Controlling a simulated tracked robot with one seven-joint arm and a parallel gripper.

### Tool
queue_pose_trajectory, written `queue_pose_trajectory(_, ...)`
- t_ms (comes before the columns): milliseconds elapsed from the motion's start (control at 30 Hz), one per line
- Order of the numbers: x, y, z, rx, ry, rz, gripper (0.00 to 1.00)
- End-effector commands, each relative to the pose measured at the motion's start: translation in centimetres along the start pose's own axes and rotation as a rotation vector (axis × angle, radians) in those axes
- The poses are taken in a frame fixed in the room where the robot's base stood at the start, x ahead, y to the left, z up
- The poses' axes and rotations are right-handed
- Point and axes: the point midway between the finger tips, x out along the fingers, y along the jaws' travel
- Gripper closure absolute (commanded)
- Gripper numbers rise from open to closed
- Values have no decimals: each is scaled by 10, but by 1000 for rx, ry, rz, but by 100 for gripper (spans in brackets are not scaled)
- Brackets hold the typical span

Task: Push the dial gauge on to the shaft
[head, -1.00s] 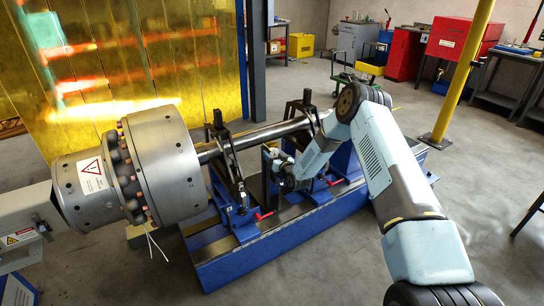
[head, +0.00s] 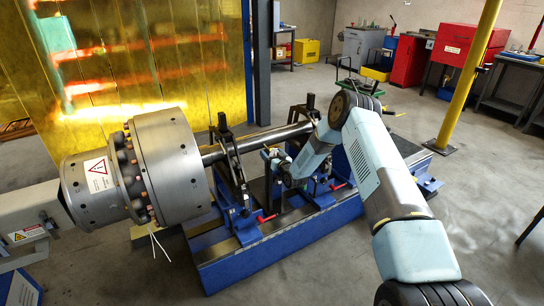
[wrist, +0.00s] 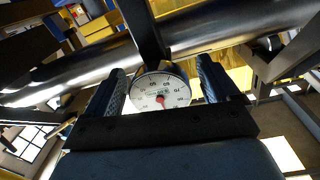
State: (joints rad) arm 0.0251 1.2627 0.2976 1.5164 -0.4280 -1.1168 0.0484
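The dial gauge (wrist: 160,92) has a round white face with a red hub and faces my wrist camera. In the wrist view, my gripper (wrist: 161,68) has its two dark ribbed fingers apart, one on each side of the gauge. A narrow gap shows on the right; contact on the left is unclear. The shaft (wrist: 85,68) is a dark shiny bar running across behind the gauge; whether the gauge touches it is hidden. In the head view, the shaft (head: 262,139) runs from the rotor to the right, with my gripper (head: 272,157) low on its near side.
A large steel rotor (head: 168,165) sits at the left on the shaft. Black upright supports (head: 228,155) stand on the blue machine bed (head: 245,262) close to my gripper. A dark bar (wrist: 147,30) crosses above the gauge. Open floor (head: 330,265) lies in front; a yellow post (head: 468,75) stands right.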

Motion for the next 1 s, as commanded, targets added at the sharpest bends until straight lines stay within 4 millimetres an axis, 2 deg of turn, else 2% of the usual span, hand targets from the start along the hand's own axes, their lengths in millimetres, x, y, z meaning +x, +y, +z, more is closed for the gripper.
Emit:
queue_pose_trajectory(233, -3, 1, 0, 1, -1, 1, 12)
queue_pose_trajectory(367, -14, 1, 1, 1, -1, 1, 12)
queue_pose_trajectory(800, -97, 2, 2, 2, -3, 2, 12)
queue_pose_trajectory(1000, -125, 2, 2, 1, -2, 1, 12)
